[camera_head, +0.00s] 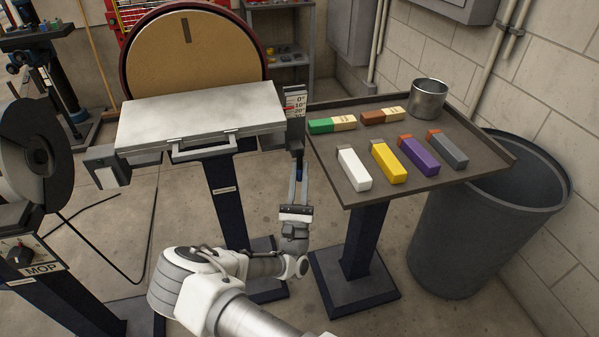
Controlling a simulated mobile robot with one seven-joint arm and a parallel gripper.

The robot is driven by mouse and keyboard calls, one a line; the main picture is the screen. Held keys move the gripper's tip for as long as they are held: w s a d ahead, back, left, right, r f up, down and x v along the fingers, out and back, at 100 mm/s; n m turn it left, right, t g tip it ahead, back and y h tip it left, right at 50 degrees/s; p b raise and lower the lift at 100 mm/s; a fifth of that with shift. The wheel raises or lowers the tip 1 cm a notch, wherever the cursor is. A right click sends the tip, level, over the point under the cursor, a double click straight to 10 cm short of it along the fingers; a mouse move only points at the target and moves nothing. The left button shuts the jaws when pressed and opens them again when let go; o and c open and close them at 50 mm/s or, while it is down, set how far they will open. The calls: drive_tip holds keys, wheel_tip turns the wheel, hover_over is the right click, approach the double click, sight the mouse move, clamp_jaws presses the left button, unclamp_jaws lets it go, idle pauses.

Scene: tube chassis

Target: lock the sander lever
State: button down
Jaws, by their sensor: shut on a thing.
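The disc sander has a large round tan disc (195,58) and a grey tilting table (200,115) in front of it. An angle scale (295,101) with degree marks and a red pointer sits at the table's right end. My gripper (298,166) reaches up from below to the dark bracket under this scale. Its fingers are shut on a small dark blue piece, which appears to be the sander lever (299,173). The fingers hide much of the lever, so its exact angle cannot be told.
Close on the right, a side table (330,150) holds several coloured sticks and a metal cup (428,98). A grey bin (470,240) stands beyond it. A buffing machine (35,165) is at the left. The sander's pedestal (227,200) stands left of my gripper.

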drive_tip(key=c, duration=0.8)
unclamp_jaws()
drive_tip(key=p+v, duration=0.1)
drive_tip(key=v, duration=1.6)
drive_tip(key=shift+s+f, duration=0.15)
drive_tip(key=shift+s, duration=0.05)
drive_tip(key=shift+d, duration=0.1)
